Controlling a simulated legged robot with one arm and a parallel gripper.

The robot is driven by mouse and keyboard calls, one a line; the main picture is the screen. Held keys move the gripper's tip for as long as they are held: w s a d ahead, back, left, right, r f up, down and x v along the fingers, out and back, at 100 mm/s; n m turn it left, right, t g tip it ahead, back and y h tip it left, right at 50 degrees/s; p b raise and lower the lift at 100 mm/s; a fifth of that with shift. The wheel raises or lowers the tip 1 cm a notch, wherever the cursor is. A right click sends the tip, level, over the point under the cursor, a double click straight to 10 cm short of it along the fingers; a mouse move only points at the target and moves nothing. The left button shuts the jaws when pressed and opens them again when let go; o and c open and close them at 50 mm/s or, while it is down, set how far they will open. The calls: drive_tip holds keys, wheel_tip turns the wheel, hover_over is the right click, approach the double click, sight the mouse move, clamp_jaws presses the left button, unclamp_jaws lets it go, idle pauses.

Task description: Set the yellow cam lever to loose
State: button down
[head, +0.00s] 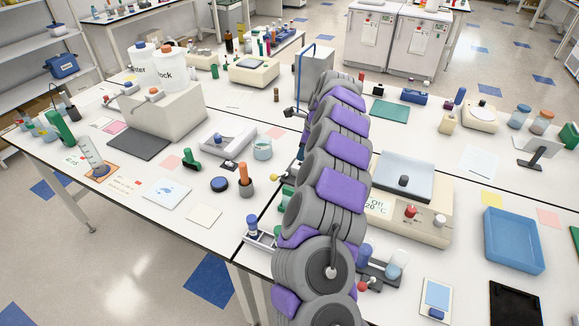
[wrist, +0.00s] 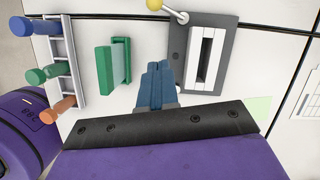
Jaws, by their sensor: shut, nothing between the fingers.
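The yellow cam lever (wrist: 154,4) shows as a yellow ball at the top edge of the wrist view, on a short pale arm angled down to the right. The arm joins the corner of a dark grey plate (wrist: 178,45) with a white slotted block (wrist: 206,58) on it. The yellow ball also shows in the head view (head: 273,178), just left of my arm. My gripper (wrist: 155,68) has its blue fingers together and empty, close beside the plate's left edge in the picture and below the lever ball. Whether they touch the plate is unclear. My arm hides the gripper in the head view.
A green block (wrist: 112,65) stands left of my fingers. Beyond it is a rack (wrist: 67,60) with blue, green and orange pieces. A pale green note (wrist: 260,108) lies to the right. In the head view, a thermal instrument (head: 425,222) stands right of my arm.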

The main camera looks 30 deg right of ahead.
drive_tip(key=x, duration=0.3)
drive_tip(key=b+x, duration=0.1)
drive_tip(key=x, duration=0.3)
drive_tip(key=b+x, duration=0.1)
drive_tip(key=x, duration=0.2)
drive_tip(key=shift+d+f, duration=0.3)
drive_tip(key=w+a, duration=0.1)
drive_tip(key=a, duration=0.1)
drive_tip(key=w+a+b, duration=0.1)
drive_tip(key=a, duration=0.1)
drive_tip(key=shift+w, duration=0.15)
drive_tip(key=shift+d, duration=0.45)
